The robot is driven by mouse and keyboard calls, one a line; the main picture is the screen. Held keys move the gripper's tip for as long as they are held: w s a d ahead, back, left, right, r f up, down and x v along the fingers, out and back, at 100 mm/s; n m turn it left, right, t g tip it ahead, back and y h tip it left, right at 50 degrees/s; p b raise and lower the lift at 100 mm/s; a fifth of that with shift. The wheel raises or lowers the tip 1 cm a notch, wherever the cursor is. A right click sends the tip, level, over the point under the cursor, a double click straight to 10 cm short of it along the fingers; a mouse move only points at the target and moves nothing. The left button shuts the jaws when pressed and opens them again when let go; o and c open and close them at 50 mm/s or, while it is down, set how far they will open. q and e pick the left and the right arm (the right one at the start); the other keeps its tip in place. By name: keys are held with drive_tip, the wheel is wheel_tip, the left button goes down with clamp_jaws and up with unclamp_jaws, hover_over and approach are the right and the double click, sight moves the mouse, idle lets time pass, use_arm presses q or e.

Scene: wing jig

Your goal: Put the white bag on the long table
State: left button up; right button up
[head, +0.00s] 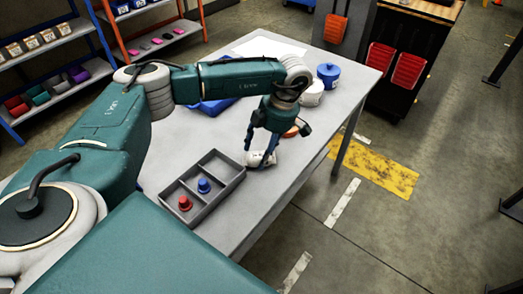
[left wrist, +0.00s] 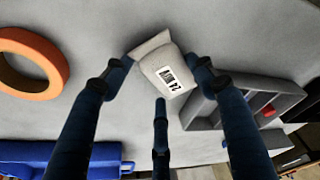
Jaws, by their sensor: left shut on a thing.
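The white bag (head: 260,159) is small, pale and has a black-and-white label. In the head view it is at the surface of the long grey table (head: 268,205), just right of the divided tray. Whether it touches the table top is hard to tell. My left gripper (head: 263,151) points down over the bag and is shut on it. In the left wrist view the bag (left wrist: 166,74) sits between the dark blue fingers (left wrist: 163,68), label facing the camera. My right gripper is not in view.
A grey divided tray (head: 218,164) holds a red piece (head: 185,203) and a blue piece (head: 204,186). An orange ring (left wrist: 32,66), a blue tray (head: 213,107), a white tub (head: 311,95) and a blue-lidded container (head: 328,74) stand farther back. The front right table strip is clear.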

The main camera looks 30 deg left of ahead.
use_arm(q)
drive_tip(key=o, duration=1.2)
drive_tip(key=p+v, duration=0.7)
drive_tip(key=v, duration=0.5)
drive_tip(key=shift+r, duration=0.15)
